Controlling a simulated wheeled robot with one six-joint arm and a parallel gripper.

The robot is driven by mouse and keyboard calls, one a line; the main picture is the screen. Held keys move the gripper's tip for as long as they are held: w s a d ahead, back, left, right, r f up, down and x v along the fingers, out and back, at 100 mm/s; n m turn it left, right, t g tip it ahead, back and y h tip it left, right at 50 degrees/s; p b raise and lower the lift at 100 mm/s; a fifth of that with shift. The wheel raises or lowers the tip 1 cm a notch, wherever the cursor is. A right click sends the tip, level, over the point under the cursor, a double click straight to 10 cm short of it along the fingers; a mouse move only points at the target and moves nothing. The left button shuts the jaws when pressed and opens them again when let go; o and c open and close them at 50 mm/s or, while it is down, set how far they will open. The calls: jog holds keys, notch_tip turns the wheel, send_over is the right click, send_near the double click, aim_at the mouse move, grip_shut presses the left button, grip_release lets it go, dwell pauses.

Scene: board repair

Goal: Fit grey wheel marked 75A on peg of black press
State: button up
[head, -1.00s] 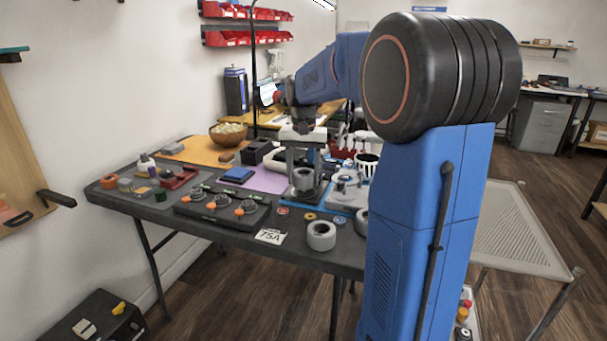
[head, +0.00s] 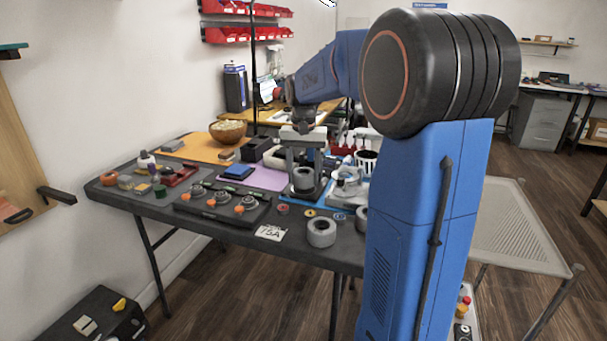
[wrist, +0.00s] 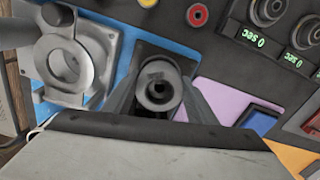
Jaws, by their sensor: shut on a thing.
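A grey wheel (head: 303,181) is between the fingers of my gripper (head: 304,170), at the blue mat's left part. In the wrist view the grey wheel (wrist: 160,88) shows its round bore from above, with a finger of my gripper (wrist: 160,98) on each side. The black press (wrist: 150,52) shows as a dark base under and behind the wheel. Its peg is hidden, and I cannot tell whether the wheel is around it. No mark is readable on the held wheel. A white card reading 75A (head: 271,233) lies at the table's front edge.
A second grey wheel (head: 321,233) stands near the card, and another (head: 361,219) is partly behind my arm. A grey metal fixture (wrist: 66,62) stands close beside the press. A black timer tray (head: 222,207) lies to the left. Small coloured rings lie in front.

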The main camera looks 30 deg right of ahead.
jog(key=shift+f, duration=0.8)
dwell(1.2)
jog(key=o, duration=1.6)
jog(key=shift+r, duration=3.5)
